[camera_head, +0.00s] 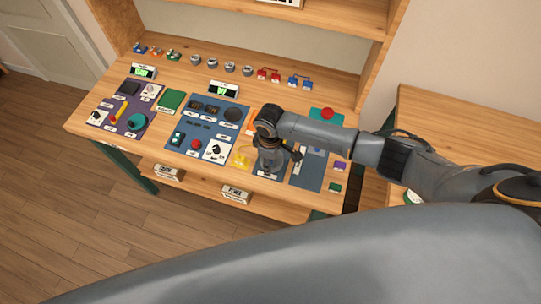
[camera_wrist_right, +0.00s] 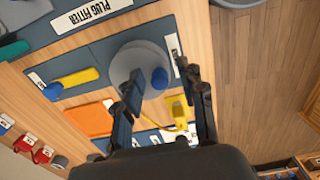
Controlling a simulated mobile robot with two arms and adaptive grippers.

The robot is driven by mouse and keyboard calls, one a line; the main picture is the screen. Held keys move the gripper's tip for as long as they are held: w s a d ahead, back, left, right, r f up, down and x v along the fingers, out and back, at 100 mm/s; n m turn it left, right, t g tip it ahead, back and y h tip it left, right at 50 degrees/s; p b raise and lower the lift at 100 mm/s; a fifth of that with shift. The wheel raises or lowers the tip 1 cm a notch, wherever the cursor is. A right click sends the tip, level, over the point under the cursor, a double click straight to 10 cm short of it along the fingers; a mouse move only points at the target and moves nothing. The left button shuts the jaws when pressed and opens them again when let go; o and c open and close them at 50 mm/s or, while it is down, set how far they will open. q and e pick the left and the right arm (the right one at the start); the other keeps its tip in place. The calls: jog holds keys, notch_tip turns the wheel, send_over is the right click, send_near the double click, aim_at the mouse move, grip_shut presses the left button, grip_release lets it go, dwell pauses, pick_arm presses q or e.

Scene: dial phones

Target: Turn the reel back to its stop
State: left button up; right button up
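The reel (camera_wrist_right: 130,62) is a round grey disc on a dark blue panel in the right wrist view. A blue knob (camera_wrist_right: 160,78) stands up near its edge. My right gripper (camera_wrist_right: 157,72) is over the reel with its fingers spread, one on each side of the knob. I cannot tell whether either finger touches it. In the head view my right gripper (camera_head: 268,168) points down over the bench, and the arm hides the reel there. My left gripper is not in view.
A yellow handle (camera_wrist_right: 75,77) and an orange pad (camera_wrist_right: 88,120) lie beside the reel, with a yellow part (camera_wrist_right: 178,110) near the right finger. The wooden bench (camera_head: 90,112) carries control panels, including a purple one (camera_head: 120,127), and a red button (camera_head: 327,113).

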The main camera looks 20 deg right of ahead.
jog(key=shift+w+r, duration=0.1)
jog(key=shift+r, duration=3.95)
